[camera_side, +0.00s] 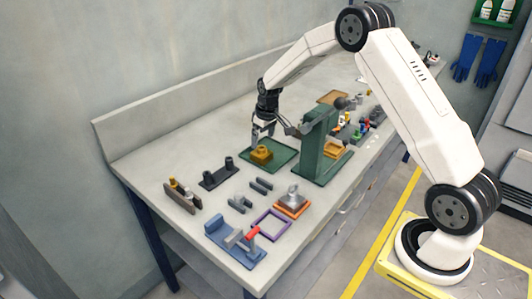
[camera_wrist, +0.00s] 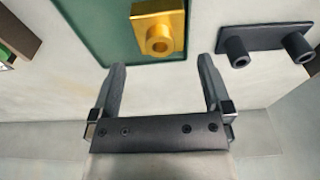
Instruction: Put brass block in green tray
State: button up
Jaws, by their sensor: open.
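The brass block (camera_side: 261,154) is a gold-coloured block with a round hollow boss on it. It rests on the green tray (camera_side: 284,155), near the tray's left part in the side view. In the wrist view the brass block (camera_wrist: 159,32) lies beyond my fingertips, inside the edge of the green tray (camera_wrist: 95,28). My gripper (camera_side: 262,138) is just above and behind the block in the side view. In the wrist view my gripper (camera_wrist: 162,72) has its two dark fingers spread wide with nothing between them, apart from the block.
A dark plate with two pegs (camera_side: 220,172) lies beside the tray; it also shows in the wrist view (camera_wrist: 265,45). A tall green press (camera_side: 315,145) stands close right of the tray. A purple frame (camera_side: 271,224), a blue fixture (camera_side: 235,240) and an orange-based part (camera_side: 292,202) stand nearer the front.

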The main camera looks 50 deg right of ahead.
aim_at(266, 150)
notch_tip(266, 150, up, 7)
jog(key=s, duration=0.1)
jog(key=shift+r, duration=0.2)
jog(key=shift+s, duration=0.1)
dwell(0.5)
jog(key=s+a+f, duration=0.1)
jog(key=s+a, duration=0.6)
jog(key=s, duration=0.4)
jog(key=s+a+f, duration=0.1)
jog(key=s+a, duration=0.6)
jog(key=s, duration=0.5)
jog(key=shift+s+a+t, duration=0.25)
jog(key=shift+a+t, duration=0.15)
